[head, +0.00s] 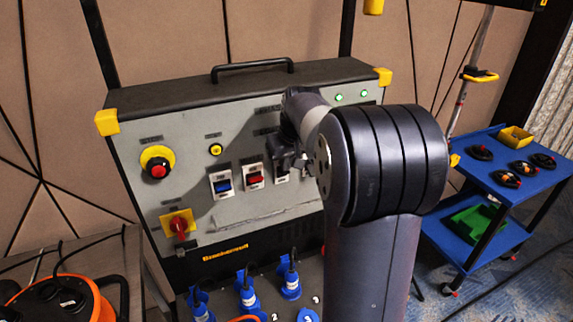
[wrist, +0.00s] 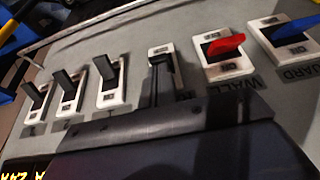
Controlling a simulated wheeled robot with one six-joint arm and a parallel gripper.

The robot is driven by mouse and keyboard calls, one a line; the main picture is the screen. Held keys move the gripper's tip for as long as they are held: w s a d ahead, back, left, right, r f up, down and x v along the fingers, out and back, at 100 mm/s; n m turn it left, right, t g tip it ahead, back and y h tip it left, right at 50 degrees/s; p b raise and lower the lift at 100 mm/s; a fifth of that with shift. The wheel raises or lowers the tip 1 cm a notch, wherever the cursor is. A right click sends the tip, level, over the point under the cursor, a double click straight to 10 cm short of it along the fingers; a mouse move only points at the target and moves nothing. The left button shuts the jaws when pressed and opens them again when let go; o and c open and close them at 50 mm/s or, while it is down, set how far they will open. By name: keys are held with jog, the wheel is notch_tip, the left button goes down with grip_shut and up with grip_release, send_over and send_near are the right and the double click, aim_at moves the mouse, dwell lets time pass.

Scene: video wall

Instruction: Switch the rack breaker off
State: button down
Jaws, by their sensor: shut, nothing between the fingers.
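The grey power box (head: 200,185) stands ahead with a row of breakers on its sloped face. A blue-lever breaker (head: 221,184) and a red-lever breaker (head: 254,177) show at left; the white plate of a third (head: 281,176) is partly hidden by my gripper (head: 287,162). In the wrist view, the middle breaker's white plate (wrist: 160,50) has a dark upright shape over it where my shut, empty gripper (wrist: 163,78) is. Its lever position and any contact cannot be told. The red lever (wrist: 224,45) and blue lever (wrist: 296,28) are to its right. The rack label is not readable.
Several black-lever breakers (wrist: 108,72) line up left of my gripper in the wrist view. A red emergency button (head: 158,170) and red rotary switch (head: 180,226) are at the box's left. Blue plugs (head: 290,279) sit below. A blue trolley (head: 500,172) stands right.

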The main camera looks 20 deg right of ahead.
jog(key=shift+s+f+b, duration=0.1)
jog(key=shift+f+b, duration=0.1)
jog(key=shift+b, duration=0.15)
jog(key=t+b, duration=0.2)
jog(key=b, duration=0.3)
jog(key=s+f+t+b, duration=0.1)
jog(key=t+b, duration=0.1)
jog(key=b, duration=0.3)
jog(key=s+f+t+b, duration=0.1)
jog(key=b, duration=0.5)
jog(key=shift+t, duration=0.4)
jog(key=shift+w+r, duration=0.1)
jog(key=shift+w+r+p, duration=0.3)
jog(key=shift+w+p, duration=0.3)
jog(key=shift+s, duration=0.1)
